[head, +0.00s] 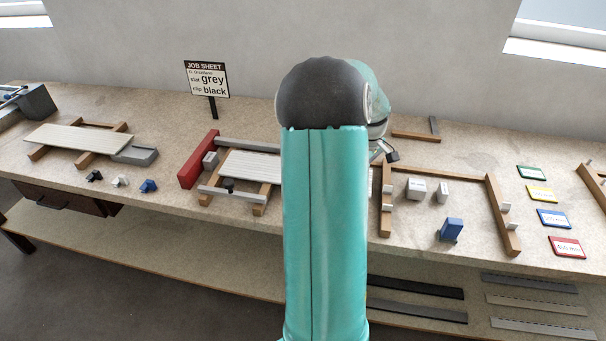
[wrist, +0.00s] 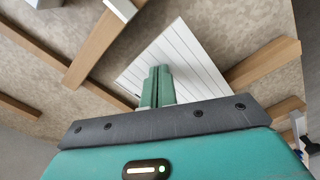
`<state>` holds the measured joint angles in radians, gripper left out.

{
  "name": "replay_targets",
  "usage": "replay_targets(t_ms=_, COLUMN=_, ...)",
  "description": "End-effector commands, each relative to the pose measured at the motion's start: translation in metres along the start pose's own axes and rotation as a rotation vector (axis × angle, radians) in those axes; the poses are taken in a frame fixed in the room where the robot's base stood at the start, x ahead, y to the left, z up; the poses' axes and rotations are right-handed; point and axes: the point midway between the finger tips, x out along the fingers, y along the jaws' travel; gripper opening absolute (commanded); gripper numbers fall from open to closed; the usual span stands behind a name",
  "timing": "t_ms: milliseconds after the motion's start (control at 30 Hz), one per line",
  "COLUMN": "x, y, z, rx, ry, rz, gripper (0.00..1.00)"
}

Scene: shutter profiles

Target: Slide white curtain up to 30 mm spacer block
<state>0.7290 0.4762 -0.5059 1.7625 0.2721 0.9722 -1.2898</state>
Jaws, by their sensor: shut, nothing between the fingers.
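The white curtain (head: 252,165) is a pale slatted panel lying on a wooden frame between two grey rails, partly hidden by my arm in the head view. It also shows in the wrist view (wrist: 185,52). A small grey block (head: 210,159) sits left of the curtain, beside a red bar (head: 198,160), with a gap to the curtain; I cannot read a size on it. My gripper (wrist: 157,72) is shut and empty, its green fingers over the curtain in the wrist view. I cannot tell whether they touch it. My arm hides the gripper in the head view.
A dark clip (head: 229,186) stands at the near rail (head: 238,196). Right of my arm, a wooden frame (head: 492,190) surrounds light blocks (head: 415,188) and a blue block (head: 452,229). Coloured cards (head: 541,194) lie farther right. A job sheet (head: 207,79) stands behind.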

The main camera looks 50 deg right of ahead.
Motion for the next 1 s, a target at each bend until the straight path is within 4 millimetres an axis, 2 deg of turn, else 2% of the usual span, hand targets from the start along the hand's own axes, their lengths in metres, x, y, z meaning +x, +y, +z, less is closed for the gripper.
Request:
replay_targets(t_ms=233, x=0.002, y=0.0, z=0.0, rx=0.0, ry=0.0, rz=0.0, gripper=0.0)
replay_targets(t_ms=567, x=-0.009, y=0.0, z=0.0, rx=0.0, ry=0.0, rz=-0.001, gripper=0.0)
replay_targets(t_ms=833, x=-0.009, y=0.0, z=0.0, rx=0.0, ry=0.0, rz=-0.001, gripper=0.0)
replay_targets(t_ms=1000, x=-0.009, y=0.005, z=0.008, rx=0.002, ry=0.0, rz=-0.001, gripper=0.0)
